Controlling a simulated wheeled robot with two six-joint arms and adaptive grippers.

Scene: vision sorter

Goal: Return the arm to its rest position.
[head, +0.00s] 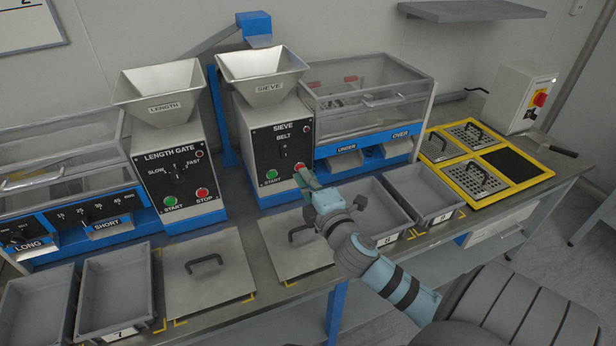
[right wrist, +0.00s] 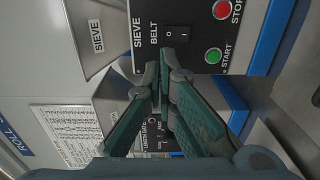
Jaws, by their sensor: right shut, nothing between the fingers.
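My right gripper (head: 305,175) reaches in from the lower right in the head view, in front of the sieve machine's black panel (head: 283,148). Its fingers are shut and empty. In the head view the fingertips overlap the area just below the red stop button (head: 299,167). In the right wrist view the closed fingertips (right wrist: 164,62) show beside the belt switch (right wrist: 177,32), with the green start button (right wrist: 214,56) and red stop button (right wrist: 222,10) to their right. I cannot tell how far the tips are from the panel. My left gripper is not in view.
The length gate machine (head: 174,170) stands left of the sieve. A yellow-framed tray (head: 520,184) lies at the right.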

